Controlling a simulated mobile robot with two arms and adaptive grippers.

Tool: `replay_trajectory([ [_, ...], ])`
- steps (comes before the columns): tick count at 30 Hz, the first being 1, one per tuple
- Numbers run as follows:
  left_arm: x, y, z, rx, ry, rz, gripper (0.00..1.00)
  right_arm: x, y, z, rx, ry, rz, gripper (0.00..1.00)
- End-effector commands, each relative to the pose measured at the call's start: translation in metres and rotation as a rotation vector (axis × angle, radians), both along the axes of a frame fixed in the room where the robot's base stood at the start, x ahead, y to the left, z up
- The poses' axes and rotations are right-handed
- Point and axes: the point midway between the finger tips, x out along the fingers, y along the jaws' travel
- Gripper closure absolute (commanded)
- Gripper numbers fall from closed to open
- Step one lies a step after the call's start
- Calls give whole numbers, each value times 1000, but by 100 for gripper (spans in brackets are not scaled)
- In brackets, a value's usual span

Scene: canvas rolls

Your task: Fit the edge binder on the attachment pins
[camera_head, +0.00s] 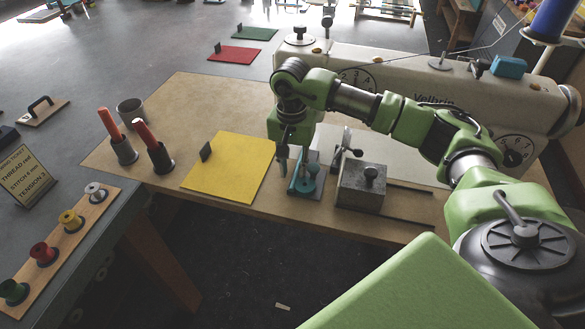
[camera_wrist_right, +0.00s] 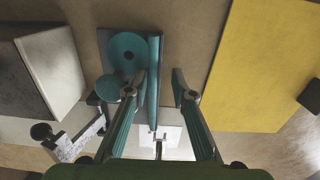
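A teal fitting with a round disc, which looks like the edge binder (camera_head: 308,182), stands on a small grey plate between the yellow sheet and a grey metal block. In the right wrist view its disc (camera_wrist_right: 127,50) and a narrow upright teal strip (camera_wrist_right: 154,75) show. My right gripper (camera_head: 291,172) points down at this fitting. In the right wrist view the fingers of my right gripper (camera_wrist_right: 163,88) are apart, with the strip between them, nearer the left finger. I cannot tell whether they touch. The attachment pins cannot be made out. My left gripper is out of view.
A grey metal block (camera_head: 362,187) stands just right of the fitting, and a yellow sheet (camera_head: 229,166) lies to its left. The cream sewing machine (camera_head: 400,85) is behind.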

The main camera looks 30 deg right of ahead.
Motion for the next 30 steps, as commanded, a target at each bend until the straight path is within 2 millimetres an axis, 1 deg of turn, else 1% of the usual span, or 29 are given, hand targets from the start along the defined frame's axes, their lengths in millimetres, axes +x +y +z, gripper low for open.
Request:
replay_trajectory([
  [5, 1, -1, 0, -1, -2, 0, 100, 2, 0, 27, 0, -8, -1, 76],
  [12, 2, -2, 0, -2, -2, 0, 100, 2, 1, 79, -1, -7, 0, 76],
  [16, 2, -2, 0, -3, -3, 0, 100, 2, 1, 101, 0, -6, 0, 76],
  [21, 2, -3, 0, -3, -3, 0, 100, 1, 1, 115, 0, -4, 0, 76],
  [30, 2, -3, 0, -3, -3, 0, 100, 1, 1, 118, 1, -2, 0, 76],
])
